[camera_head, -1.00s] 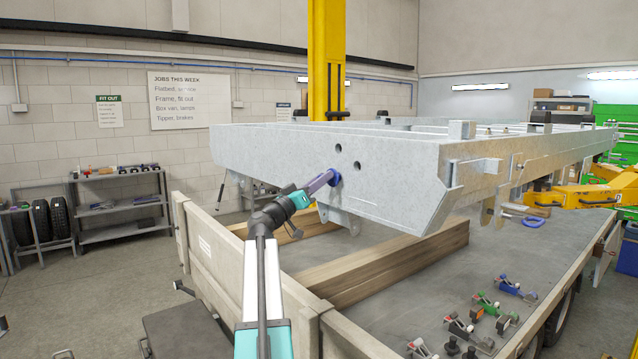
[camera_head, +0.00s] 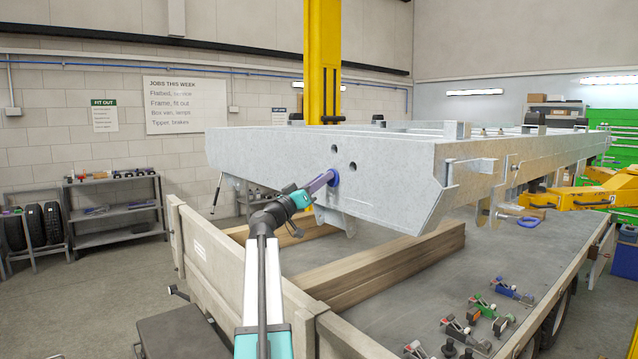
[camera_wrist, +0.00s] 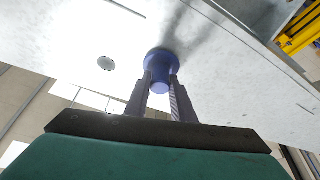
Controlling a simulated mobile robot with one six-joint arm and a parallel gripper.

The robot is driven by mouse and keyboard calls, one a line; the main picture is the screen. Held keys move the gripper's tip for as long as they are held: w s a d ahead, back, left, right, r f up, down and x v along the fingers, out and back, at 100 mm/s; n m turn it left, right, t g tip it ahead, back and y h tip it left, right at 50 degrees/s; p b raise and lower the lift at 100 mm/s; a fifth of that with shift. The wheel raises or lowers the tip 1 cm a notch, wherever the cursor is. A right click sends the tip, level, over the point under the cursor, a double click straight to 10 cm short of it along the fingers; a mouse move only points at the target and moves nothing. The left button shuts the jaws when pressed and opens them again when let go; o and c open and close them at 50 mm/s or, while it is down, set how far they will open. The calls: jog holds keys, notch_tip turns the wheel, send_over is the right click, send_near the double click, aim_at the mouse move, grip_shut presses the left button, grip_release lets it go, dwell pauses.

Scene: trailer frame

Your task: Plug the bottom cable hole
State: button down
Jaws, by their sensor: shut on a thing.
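The galvanised trailer frame (camera_head: 270,150) shows its side plate to me. Two dark holes (camera_head: 352,166) are visible in the plate, above and to the right of my gripper. My gripper (camera_head: 328,179) is at the plate, shut on a blue plug (camera_head: 336,177). In the wrist view the plug (camera_wrist: 160,68) sits between both fingertips (camera_wrist: 160,90), its wide flange against or very close to the plate. The bottom hole is hidden behind the plug, so I cannot tell how deep the plug sits. One open hole (camera_wrist: 106,63) shows left of it.
Timber beams (camera_head: 390,262) and the trailer deck (camera_head: 400,315) lie below the frame. Several coloured clamp-like parts (camera_head: 485,310) are on the deck at lower right. A yellow column (camera_head: 322,60) stands behind. A shelf rack (camera_head: 112,210) is at the left wall.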

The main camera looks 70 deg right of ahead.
jog(key=shift+s+d, duration=0.1)
jog(key=shift+d, duration=0.1)
jog(key=c, duration=1.4)
grip_release()
jog(key=shift+c, duration=0.2)
jog(key=shift+a, duration=0.1)
jog(key=b+v, duration=0.4)
jog(key=v, duration=0.9)
jog(key=shift+a+f+b, duration=0.15)
jog(key=shift+a+b, duration=0.1)
jog(key=shift+b, duration=0.15)
